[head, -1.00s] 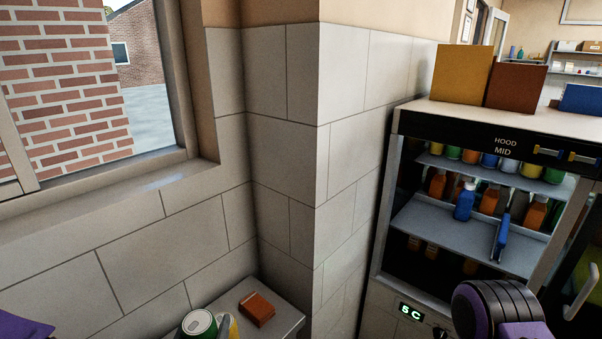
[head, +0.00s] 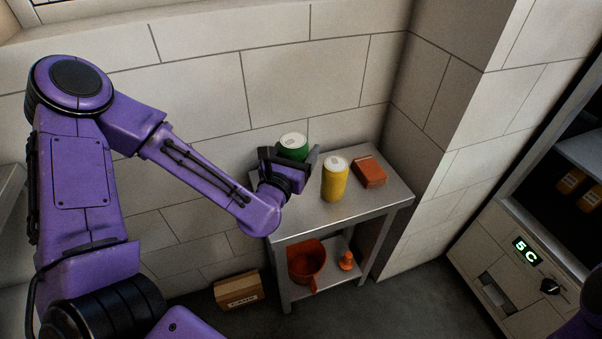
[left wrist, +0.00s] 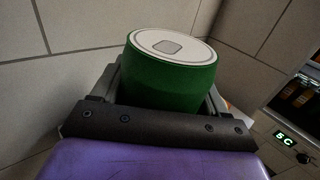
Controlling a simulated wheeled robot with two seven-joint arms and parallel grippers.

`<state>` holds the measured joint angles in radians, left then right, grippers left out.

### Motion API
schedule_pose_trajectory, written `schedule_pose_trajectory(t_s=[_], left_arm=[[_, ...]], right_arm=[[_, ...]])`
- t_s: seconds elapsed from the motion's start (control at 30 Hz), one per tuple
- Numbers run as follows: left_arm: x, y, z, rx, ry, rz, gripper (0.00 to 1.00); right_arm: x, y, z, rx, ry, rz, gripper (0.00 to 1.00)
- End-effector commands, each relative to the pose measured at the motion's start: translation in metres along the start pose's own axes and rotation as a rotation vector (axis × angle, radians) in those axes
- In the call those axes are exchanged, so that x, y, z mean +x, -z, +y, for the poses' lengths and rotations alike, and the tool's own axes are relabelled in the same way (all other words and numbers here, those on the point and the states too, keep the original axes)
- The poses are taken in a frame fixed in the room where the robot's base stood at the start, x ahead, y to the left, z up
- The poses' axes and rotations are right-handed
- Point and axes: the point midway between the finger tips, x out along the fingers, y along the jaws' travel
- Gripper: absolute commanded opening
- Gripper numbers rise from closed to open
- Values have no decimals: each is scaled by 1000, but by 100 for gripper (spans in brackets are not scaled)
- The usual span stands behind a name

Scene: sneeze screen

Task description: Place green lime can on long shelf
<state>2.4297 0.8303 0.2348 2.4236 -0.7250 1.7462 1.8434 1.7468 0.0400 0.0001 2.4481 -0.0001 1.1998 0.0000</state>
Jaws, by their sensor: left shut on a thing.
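The green lime can (head: 293,147) has a white top and stands upright at the back left of a small grey metal table (head: 305,219). My left gripper (head: 290,165) is shut on the can, with a finger on either side of it. In the left wrist view the green can (left wrist: 168,82) sits between the fingers of my left gripper (left wrist: 165,90). The can's base is hidden, so I cannot tell whether it touches the table. My right gripper is not in view. No long shelf is clearly identifiable.
A yellow can (head: 335,180) stands just right of the green can. A reddish-brown box (head: 369,172) lies farther right on the table. An orange bucket (head: 306,262) and small orange object (head: 346,262) are on the lower shelf. A cooler (head: 500,262) stands right.

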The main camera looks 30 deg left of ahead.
Motion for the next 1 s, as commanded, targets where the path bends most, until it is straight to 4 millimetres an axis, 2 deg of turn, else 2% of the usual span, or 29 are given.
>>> schedule_pose_trajectory(t_s=[0.03,0.2,0.47,0.63,1.0], left_arm=[[10,0,4,5,-1,1,22],[35,33,12,6,1,2,22],[59,63,20,5,2,1,22],[58,89,19,3,3,1,22],[58,96,20,1,2,0,22]], right_arm=[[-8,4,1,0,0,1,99],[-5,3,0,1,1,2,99],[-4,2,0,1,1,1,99],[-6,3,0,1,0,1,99],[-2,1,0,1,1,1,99]])
